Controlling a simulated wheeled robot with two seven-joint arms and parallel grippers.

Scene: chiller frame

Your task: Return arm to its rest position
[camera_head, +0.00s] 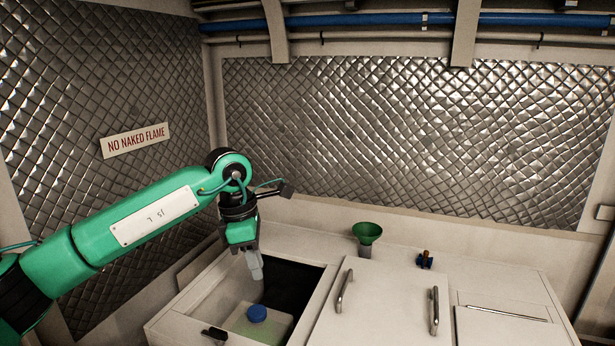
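My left arm comes in from the left, green with a white plate. Its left gripper (256,268) points down over the open compartment (296,279) of the white chiller unit. The grey fingers look close together, but I cannot tell whether they are fully shut. Nothing shows clearly between them. Below the fingertips and apart from them, a container with a blue cap (257,313) sits in the compartment. My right gripper is not in view.
A green funnel (367,234) stands on the back ledge. A closed lid (385,305) with two metal handles lies right of the opening. Quilted metal walls bound the back and left, with a "NO NAKED FLAME" sign (135,140).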

